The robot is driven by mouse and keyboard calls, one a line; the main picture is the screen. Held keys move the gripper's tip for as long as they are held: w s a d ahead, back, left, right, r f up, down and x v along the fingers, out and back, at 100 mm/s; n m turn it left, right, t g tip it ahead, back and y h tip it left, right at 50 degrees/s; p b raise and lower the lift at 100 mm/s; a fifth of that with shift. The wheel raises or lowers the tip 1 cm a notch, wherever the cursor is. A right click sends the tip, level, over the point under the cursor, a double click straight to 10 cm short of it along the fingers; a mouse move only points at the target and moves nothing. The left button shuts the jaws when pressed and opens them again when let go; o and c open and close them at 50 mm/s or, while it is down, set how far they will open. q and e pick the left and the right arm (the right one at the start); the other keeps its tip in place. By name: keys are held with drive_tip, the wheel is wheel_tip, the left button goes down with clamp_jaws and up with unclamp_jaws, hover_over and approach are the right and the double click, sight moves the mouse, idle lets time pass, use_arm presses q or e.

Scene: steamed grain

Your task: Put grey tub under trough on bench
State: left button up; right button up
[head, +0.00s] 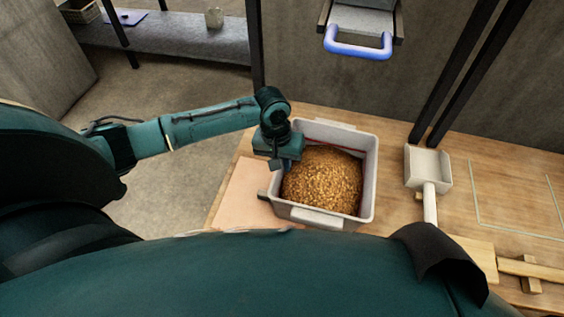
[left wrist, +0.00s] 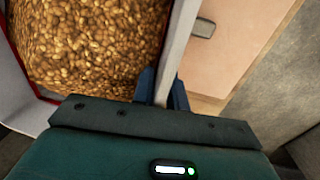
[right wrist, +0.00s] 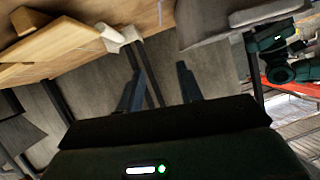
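The grey tub (head: 369,190), full of golden-brown grain, stands on the wooden bench (head: 400,222). A grey metal trough (head: 362,20) with a blue handle is on the wall behind and above the tub, at the top of the head view. My left gripper (head: 282,163) is at the tub's left wall. In the left wrist view its fingers (left wrist: 163,88) sit on either side of the tub wall (left wrist: 176,50), closed against it. My right gripper (right wrist: 158,75) is open and empty in its wrist view; the head view does not show its fingers.
A white scoop (head: 428,168) lies on the bench right of the tub, near wooden pieces (head: 530,270). A pale pinkish board (head: 243,190) lies to the tub's left. Dark posts (head: 455,75) stand at the back right.

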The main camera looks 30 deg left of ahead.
use_arm(q)
drive_tip(key=shift+o, duration=1.2)
drive_tip(key=shift+f, duration=0.1)
wheel_tip(320, 180, up, 12)
drive_tip(key=a+p, duration=0.1)
drive_tip(key=p, duration=0.1)
drive_tip(key=shift+a+r, duration=0.15)
drive_tip(key=shift+r, duration=0.05)
drive_tip(key=shift+s, duration=0.1)
